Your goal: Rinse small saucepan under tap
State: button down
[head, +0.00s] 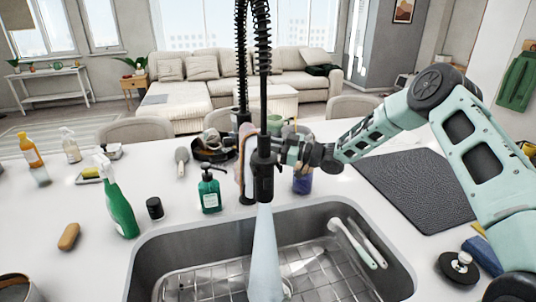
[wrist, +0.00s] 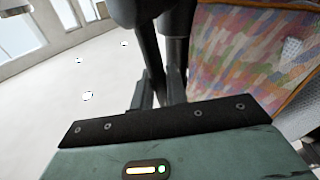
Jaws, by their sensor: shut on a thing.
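The black spring-neck tap (head: 264,165) stands over the sink, and a pale stream of water (head: 264,255) runs from it into the basin. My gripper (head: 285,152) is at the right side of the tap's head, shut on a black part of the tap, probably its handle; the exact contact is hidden. The wrist view shows the dark fingers (wrist: 165,85) close against dark upright tap parts. A round pot-like vessel (head: 18,288), cut off at the lower left corner, may be the small saucepan. The stream hides part of the basin floor.
The sink (head: 150,250) holds a wire rack and white-handled brushes (head: 355,243). A green spray bottle (head: 120,205), a soap dispenser (head: 209,190) and a brown sponge (head: 69,237) stand left. A dark mat (head: 430,190) lies right. A patterned board (wrist: 240,50) is beside my gripper.

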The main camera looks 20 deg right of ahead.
jog(key=shift+s+f+n+b, duration=0.1)
jog(key=shift+s+n+b, duration=0.25)
jog(key=shift+b, duration=0.35)
jog(key=shift+w, duration=0.1)
jog(key=c, duration=1.5)
grip_release()
jog(key=shift+f+b+v, duration=0.15)
jog(key=shift+b+v, duration=1.25)
jog(key=shift+v, duration=3)
jog(key=shift+f+b+v, duration=0.15)
jog(key=shift+b+v, duration=1.25)
jog(key=shift+v, duration=2.95)
